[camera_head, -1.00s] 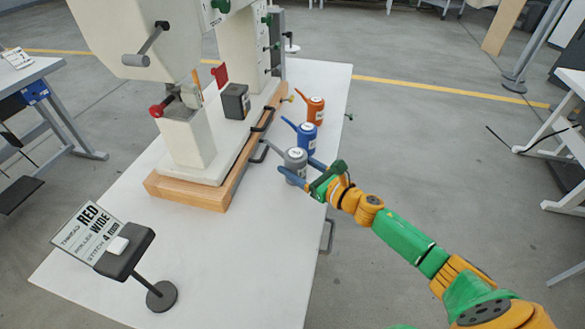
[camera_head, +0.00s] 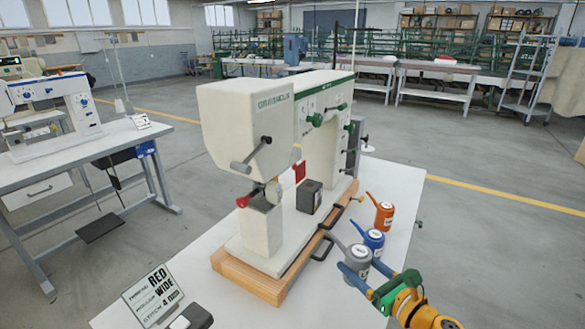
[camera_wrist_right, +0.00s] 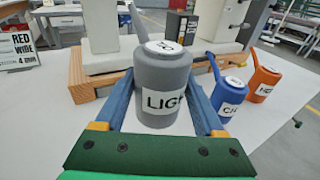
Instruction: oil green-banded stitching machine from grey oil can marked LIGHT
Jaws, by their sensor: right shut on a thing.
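The grey oil can (camera_head: 357,261) stands upright on the white table, its label partly reading "LIG" in the right wrist view (camera_wrist_right: 165,75). My right gripper (camera_head: 361,275) is shut on it, with one blue finger on each side of its body. The white stitching machine (camera_head: 245,125) with a green band along its top and green knobs stands on a wooden base (camera_head: 246,281), left of the can. My left gripper is not in view.
A blue can (camera_head: 373,240) and an orange can (camera_head: 383,215) stand close behind the grey one. A black box (camera_head: 309,197) sits on the machine bed. A sign reading RED, WIDE, 4 (camera_head: 153,296) stands at front left. Black handles (camera_head: 322,247) jut from the base.

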